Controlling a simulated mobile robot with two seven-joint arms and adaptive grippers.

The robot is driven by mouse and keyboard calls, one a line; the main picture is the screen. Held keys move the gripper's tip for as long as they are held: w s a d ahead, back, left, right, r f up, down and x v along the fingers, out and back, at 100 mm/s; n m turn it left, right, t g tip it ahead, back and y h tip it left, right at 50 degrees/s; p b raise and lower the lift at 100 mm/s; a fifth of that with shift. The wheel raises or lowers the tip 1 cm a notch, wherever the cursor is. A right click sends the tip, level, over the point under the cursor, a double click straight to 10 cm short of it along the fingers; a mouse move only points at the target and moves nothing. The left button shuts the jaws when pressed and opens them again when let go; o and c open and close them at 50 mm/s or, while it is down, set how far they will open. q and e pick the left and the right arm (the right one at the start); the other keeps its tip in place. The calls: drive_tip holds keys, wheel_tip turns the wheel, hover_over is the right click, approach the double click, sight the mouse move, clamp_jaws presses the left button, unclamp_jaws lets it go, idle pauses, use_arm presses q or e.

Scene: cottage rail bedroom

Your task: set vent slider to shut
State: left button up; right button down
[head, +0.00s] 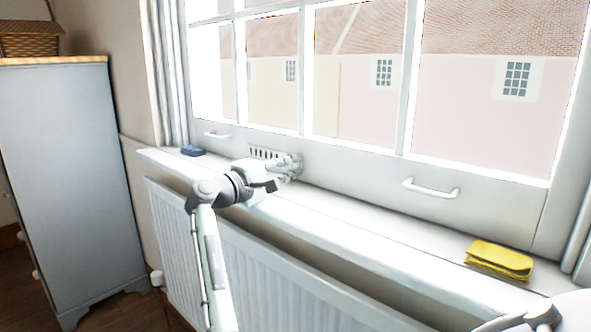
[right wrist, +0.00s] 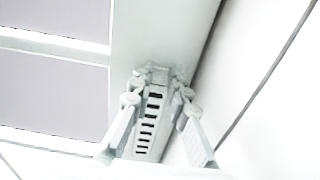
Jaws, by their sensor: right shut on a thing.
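The vent (head: 262,153) is a pale grille with a row of dark slots, set low in the window frame above the sill. My right gripper (head: 291,166) is at its right end. In the right wrist view the vent (right wrist: 148,125) runs between the two fingers, its dark slots visible. The fingertips (right wrist: 158,76) are closed in at the far end of the slot row, shut on the vent slider, which they mostly hide. My left gripper is not in view.
A blue item (head: 193,150) lies on the sill (head: 335,208) left of the vent, and a folded yellow cloth (head: 499,260) lies far right. Window handles (head: 431,188) stick out above the sill. A radiator (head: 290,285) is below; a grey cabinet (head: 70,170) stands left.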

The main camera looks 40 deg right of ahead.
drive_tip(key=shift+w+r, duration=0.1)
drive_tip(key=shift+w, duration=0.55)
drive_tip(key=c, duration=1.4)
unclamp_jaws()
drive_tip(key=shift+c, duration=0.2)
drive_tip(key=a, duration=0.8)
drive_tip(key=s+a, duration=0.1)
drive_tip(key=a, duration=0.3)
